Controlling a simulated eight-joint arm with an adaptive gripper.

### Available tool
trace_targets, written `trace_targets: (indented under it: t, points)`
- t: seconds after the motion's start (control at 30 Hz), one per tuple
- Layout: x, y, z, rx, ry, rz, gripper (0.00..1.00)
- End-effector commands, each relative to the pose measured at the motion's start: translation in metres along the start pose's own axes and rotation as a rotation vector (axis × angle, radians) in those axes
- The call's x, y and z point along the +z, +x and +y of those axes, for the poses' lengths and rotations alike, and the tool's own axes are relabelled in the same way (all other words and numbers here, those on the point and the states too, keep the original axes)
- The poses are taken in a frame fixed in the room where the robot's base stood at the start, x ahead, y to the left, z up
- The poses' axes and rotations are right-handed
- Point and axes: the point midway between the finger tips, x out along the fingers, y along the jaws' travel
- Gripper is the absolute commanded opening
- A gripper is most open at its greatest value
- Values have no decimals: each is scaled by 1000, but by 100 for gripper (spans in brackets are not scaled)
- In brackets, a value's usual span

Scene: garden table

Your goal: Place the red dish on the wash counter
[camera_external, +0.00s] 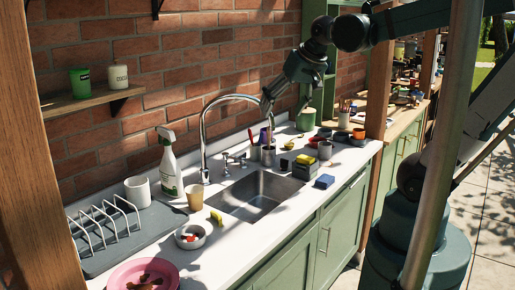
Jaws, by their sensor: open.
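The wash counter (232,238) is a white worktop with a sink (262,190) set into it, running along the brick wall. A pinkish-red plate (120,274) with brown pieces on it lies at its near left end, cut by the picture's bottom edge. A small red item (313,142) sits among other small things right of the sink; I cannot tell which of these is the red dish. My gripper (268,112) is open, pointing down behind the sink, over or near a utensil cup (268,155). Nothing shows between its fingers.
A tall tap (204,125) stands behind the sink. Left of it are a spray bottle (170,165), a white mug (138,191), a tan cup (195,197), a dish rack (105,220) and a metal bowl (190,236). A blue sponge (324,181) lies near the front edge. A post (450,140) partly hides my arm.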

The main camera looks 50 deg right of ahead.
Motion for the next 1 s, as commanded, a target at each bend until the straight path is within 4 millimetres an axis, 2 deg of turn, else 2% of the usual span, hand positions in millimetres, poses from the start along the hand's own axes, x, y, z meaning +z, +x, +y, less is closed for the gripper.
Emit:
trace_targets:
  t: [0.03, 0.2, 0.43, 0.6, 1.0]
  points:
    - [12, -2, -3, -10, -47, 6, 73]
    - [47, -6, -10, -42, -212, 34, 73]
    - [84, -8, -16, -74, -392, 68, 73]
    - [96, -8, -17, -83, -457, 81, 73]
    - [98, -8, -18, -85, -470, 84, 73]
